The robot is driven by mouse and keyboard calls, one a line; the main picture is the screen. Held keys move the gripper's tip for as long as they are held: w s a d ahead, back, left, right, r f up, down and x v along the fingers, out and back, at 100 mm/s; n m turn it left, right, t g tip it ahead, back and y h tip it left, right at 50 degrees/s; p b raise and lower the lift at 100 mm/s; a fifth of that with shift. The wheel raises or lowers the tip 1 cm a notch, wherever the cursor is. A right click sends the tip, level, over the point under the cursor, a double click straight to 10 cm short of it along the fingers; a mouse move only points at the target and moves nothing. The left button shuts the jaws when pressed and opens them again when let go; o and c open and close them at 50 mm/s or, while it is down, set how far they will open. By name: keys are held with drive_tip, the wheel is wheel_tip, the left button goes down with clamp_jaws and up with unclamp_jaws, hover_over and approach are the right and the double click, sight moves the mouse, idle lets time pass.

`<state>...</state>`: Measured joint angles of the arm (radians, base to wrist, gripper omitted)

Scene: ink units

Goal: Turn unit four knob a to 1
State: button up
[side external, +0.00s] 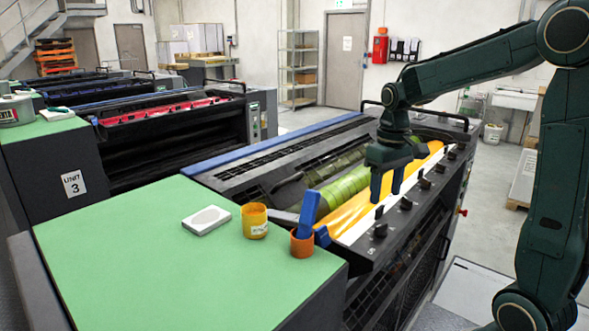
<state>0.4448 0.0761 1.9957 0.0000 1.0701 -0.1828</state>
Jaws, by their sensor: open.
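The nearest printing unit carries a row of black knobs (405,203) along its right-hand edge, beside a white strip and a yellow ink tray (355,213). The nearest knob (380,230) is toward the front end of the row. The letters and scale marks by the knobs are too small to read, so I cannot tell which is knob a or where it points. No unit number shows on this unit. My gripper (386,196) is open, fingers down, above the ink tray and the knob row. It appears apart from the knobs.
A green worktop (140,245) at the front holds a white box (207,220), a yellow ink tin (254,220) and an orange cup (302,243) with a blue scraper (309,212).

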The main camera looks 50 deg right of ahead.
sight(381, 224)
wheel_tip(381, 224, down, 8)
drive_tip(key=shift+f, duration=0.2)
idle(0.4)
drive_tip(key=c, duration=1)
